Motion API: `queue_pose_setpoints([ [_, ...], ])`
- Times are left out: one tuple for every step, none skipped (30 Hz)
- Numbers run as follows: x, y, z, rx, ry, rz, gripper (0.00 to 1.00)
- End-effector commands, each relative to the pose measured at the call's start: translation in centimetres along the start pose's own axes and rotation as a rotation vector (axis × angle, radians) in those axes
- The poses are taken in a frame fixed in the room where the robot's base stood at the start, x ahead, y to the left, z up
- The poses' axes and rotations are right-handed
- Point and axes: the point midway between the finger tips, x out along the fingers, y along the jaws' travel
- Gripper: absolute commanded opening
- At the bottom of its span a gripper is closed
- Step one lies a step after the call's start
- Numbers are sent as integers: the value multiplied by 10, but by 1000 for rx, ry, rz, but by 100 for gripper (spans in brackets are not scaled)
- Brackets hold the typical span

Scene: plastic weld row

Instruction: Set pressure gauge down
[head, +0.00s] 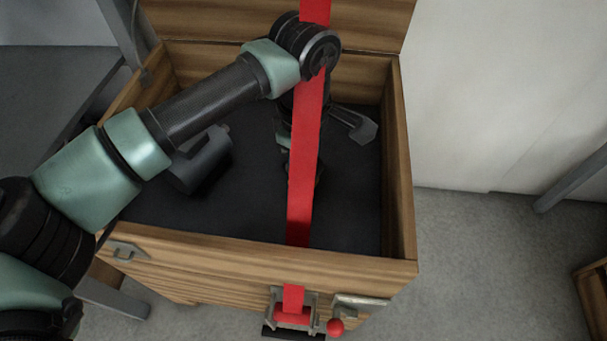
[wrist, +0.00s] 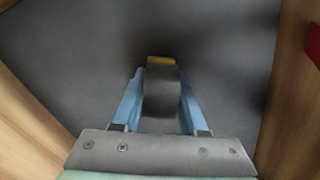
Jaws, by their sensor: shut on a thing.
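My gripper (wrist: 161,76) shows in the wrist view with its two blue fingers shut on a dark, blurred thing, taken as the pressure gauge (wrist: 161,98). The gauge has a yellow edge at its far end and sits between the fingers. Below it is the dark floor of the wooden box, and I cannot tell whether they touch. In the head view my arm reaches down into the box (head: 401,160), and the red strap (head: 303,170) hides most of the gripper and gauge.
A dark grey object (head: 207,160) lies in the box at left, and a grey tool-like object (head: 357,124) lies at the back right. The strap runs from the raised lid (head: 370,22) to a front buckle (head: 292,312). The box floor at front left is bare.

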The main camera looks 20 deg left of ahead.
Motion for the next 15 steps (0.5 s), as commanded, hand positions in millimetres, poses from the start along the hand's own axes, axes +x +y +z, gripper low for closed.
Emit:
queue_pose_setpoints([
  [3, 0, 0, 0, 0, 1, 0],
  [2, 0, 0, 0, 1, 2, 0],
  [1, 0, 0, 0, 1, 2, 0],
  [1, 0, 0, 0, 1, 2, 0],
  [1, 0, 0, 0, 1, 2, 0],
  [1, 0, 0, 0, 1, 2, 0],
  [1, 0, 0, 0, 1, 2, 0],
  [2, 0, 0, 0, 1, 1, 0],
  [3, 0, 0, 0, 1, 1, 0],
  [4, 0, 0, 0, 1, 1, 0],
  [5, 0, 0, 0, 1, 1, 0],
  [5, 0, 0, 0, 1, 0, 47],
  [4, 0, 0, 0, 1, 0, 53],
  [4, 0, 0, 0, 1, 0, 58],
  [4, 0, 0, 0, 1, 0, 65],
])
